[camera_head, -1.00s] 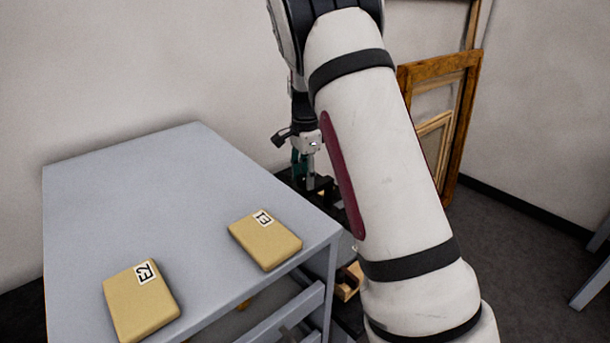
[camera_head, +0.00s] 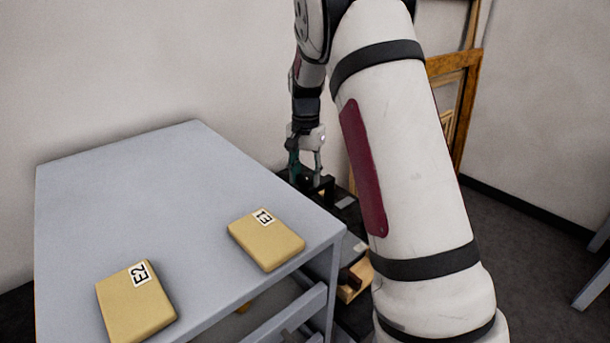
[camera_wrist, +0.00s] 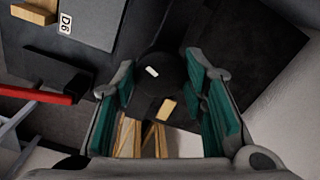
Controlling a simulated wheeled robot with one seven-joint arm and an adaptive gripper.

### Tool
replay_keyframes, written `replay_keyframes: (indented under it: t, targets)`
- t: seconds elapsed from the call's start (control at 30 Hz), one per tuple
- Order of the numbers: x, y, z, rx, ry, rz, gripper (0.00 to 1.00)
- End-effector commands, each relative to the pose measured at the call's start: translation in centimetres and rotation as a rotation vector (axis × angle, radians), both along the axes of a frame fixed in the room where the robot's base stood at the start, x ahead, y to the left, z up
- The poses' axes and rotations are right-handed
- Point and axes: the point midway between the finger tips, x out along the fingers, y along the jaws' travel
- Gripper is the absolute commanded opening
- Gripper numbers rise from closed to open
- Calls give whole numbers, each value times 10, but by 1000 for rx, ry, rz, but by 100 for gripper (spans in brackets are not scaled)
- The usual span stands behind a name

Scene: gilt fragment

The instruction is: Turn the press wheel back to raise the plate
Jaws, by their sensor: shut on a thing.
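My gripper (camera_head: 306,166) points down behind the far right corner of the grey table, over the dark press (camera_head: 327,190). In the wrist view my gripper (camera_wrist: 158,78) has its teal-padded fingers on either side of a round black wheel top (camera_wrist: 160,82) with a small white mark. It is shut on this wheel. My own arm hides part of the press in the head view. I cannot make out the plate or its height.
The grey table (camera_head: 190,205) holds tan blocks E1 (camera_head: 266,240) and E2 (camera_head: 137,303). Wooden frames (camera_head: 462,90) lean on the wall behind my arm. The wrist view shows a red bar (camera_wrist: 35,95) at left and a D6 label (camera_wrist: 65,22) on a grey surface.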

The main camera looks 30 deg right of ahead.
Motion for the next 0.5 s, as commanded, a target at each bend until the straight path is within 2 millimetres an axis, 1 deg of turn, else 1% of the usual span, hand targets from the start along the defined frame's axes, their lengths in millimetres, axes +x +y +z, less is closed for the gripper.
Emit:
replay_keyframes:
  t: [0.5]
  targets:
    - [0, 0, 0, 1, -2, 489, 11]
